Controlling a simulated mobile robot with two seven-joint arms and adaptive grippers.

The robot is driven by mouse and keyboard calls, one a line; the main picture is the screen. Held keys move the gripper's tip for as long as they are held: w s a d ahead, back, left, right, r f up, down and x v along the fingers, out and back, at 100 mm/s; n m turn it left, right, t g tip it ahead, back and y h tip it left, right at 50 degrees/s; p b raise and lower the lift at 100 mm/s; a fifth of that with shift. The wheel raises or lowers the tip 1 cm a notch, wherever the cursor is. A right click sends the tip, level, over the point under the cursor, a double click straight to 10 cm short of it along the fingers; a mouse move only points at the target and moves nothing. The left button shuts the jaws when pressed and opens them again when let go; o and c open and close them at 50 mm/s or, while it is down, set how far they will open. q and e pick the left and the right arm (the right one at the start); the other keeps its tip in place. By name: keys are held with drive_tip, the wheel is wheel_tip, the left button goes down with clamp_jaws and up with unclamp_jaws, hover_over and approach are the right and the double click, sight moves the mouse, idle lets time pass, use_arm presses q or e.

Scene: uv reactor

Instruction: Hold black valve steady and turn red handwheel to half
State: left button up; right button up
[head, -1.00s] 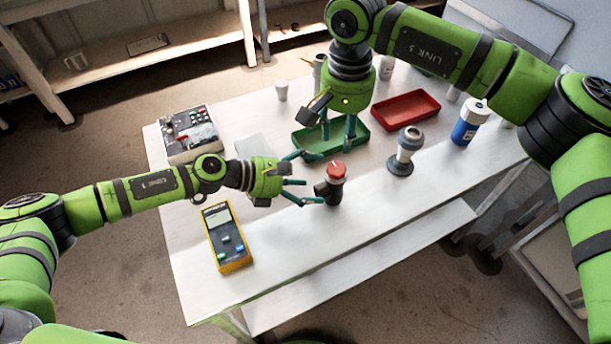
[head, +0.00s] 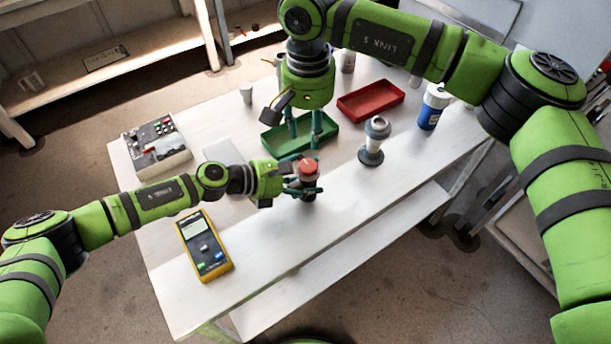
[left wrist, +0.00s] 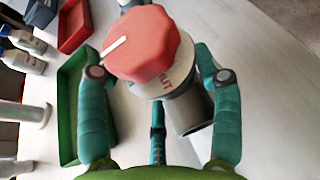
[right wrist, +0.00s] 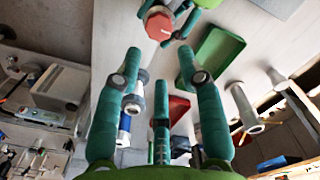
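The red handwheel (head: 309,166) sits on top of the dark valve (head: 307,196), which stands upright on the white table. My left gripper (head: 306,177) reaches it from the left, its fingers on both sides of the valve just below the wheel. In the left wrist view the handwheel (left wrist: 148,45) has a white pointer line and a lettered plate beneath, partly covered. The fingers are spread, with a gap on the left; contact on the right is unclear. My right gripper (head: 304,133) is open and empty above the green tray, behind the valve.
The green tray (head: 273,145) and red tray (head: 371,101) lie behind. A grey fitting (head: 374,140) stands right of the valve, with a blue-white bottle (head: 433,107) beyond. A yellow meter (head: 204,246) lies front left, a control box (head: 156,147) back left.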

sight(309, 166)
drive_tip(key=o, duration=0.5)
drive_tip(key=shift+n, duration=0.3)
wheel_tip(309, 166, down, 10)
drive_tip(key=shift+s+d+r, duration=0.1)
drive_tip(key=shift+s, duration=0.05)
drive_tip(key=c, duration=1.2)
